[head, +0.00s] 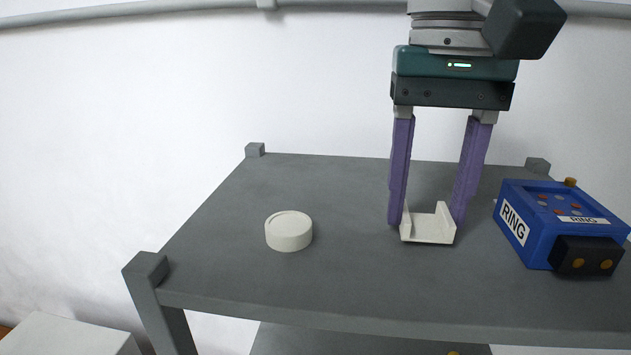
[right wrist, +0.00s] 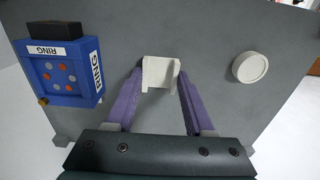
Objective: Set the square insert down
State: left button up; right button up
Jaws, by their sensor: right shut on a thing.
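The square insert (head: 428,236) is a small white piece with a flat base and raised side walls. My right gripper (head: 427,220) points straight down with its purple fingers shut on the insert's two sides. The insert is at or very close to the grey table top; I cannot tell whether it touches. In the right wrist view the insert (right wrist: 159,75) sits level between the fingertips, over the table. My left gripper is in neither view.
A round white disc-shaped piece (head: 288,231) lies on the table (head: 340,290) to the left. A blue box labelled RING (head: 556,222) stands close to the right of the gripper. The table between disc and insert is clear. Short posts mark the table corners.

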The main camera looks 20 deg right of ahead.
aim_at(422, 226)
jog(key=shift+f, duration=0.35)
jog(key=o, duration=1.4)
jog(key=shift+c, duration=0.2)
jog(key=shift+r+p, duration=0.35)
notch_tip(422, 226, up, 3)
jog(key=p, duration=0.3)
jog(key=shift+r, duration=0.2)
notch_tip(422, 226, up, 6)
jog(key=shift+f, duration=0.1)
